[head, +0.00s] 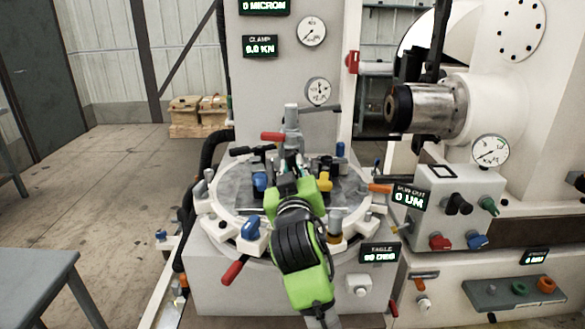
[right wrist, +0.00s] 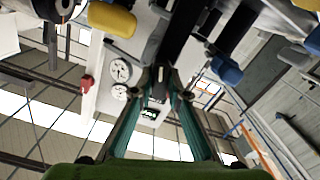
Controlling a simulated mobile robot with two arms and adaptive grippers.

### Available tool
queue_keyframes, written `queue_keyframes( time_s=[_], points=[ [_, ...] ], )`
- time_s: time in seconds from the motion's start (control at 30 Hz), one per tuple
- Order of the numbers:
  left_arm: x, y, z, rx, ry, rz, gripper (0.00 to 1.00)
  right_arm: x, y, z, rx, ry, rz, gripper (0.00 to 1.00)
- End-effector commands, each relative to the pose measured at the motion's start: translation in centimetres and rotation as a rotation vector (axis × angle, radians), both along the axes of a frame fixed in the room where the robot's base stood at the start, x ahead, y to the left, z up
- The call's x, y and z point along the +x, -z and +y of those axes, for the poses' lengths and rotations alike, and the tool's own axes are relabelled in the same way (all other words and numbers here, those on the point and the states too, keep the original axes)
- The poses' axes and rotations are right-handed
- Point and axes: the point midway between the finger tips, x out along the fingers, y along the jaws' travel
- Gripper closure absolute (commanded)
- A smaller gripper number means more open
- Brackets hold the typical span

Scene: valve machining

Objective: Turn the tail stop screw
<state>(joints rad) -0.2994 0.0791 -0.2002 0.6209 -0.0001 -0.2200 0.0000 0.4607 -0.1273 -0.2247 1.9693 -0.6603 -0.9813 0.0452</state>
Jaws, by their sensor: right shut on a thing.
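My right gripper (head: 290,166) reaches in over the round machine table (head: 218,222), above its middle. In the right wrist view its two teal fingers (right wrist: 163,80) come together at the tips on a dark slim part. This part seems to be the tail stop screw, but the fingers and arm hide most of it in the head view. A blue-handled clamp (head: 259,181) stands to the left of the gripper and a yellow-handled one (head: 324,182) to the right. My left gripper is not in view.
An upright post with a red handle (head: 272,136) stands behind the gripper. The spindle (head: 428,106) juts in from the right. A blue handle (head: 250,228) and a red lever (head: 233,270) sit at the front left. A grey bench (head: 40,270) stands at the lower left.

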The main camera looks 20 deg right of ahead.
Motion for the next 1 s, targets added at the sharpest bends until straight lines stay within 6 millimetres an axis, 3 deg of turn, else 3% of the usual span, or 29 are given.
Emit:
queue_keyframes(
  time_s=[0.27,0.3,0.37,0.73,0.87,1.0],
  points=[
    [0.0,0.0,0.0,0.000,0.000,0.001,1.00,0.0,0.0,0.0,0.000,0.000,0.001,1.00],
    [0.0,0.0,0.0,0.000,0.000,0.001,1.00,0.0,0.0,0.0,0.000,0.000,0.001,0.80],
    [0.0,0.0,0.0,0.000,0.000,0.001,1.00,0.0,0.0,0.0,0.000,0.000,0.001,0.68],
    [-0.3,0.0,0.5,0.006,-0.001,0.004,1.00,0.0,-0.3,0.0,0.001,0.000,-0.001,0.68],
    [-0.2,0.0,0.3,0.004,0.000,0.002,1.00,0.0,-1.9,0.1,0.002,-0.001,-0.004,0.68],
    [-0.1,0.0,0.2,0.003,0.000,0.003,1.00,0.0,-4.7,0.1,0.002,-0.001,-0.006,0.68]
  ],
)
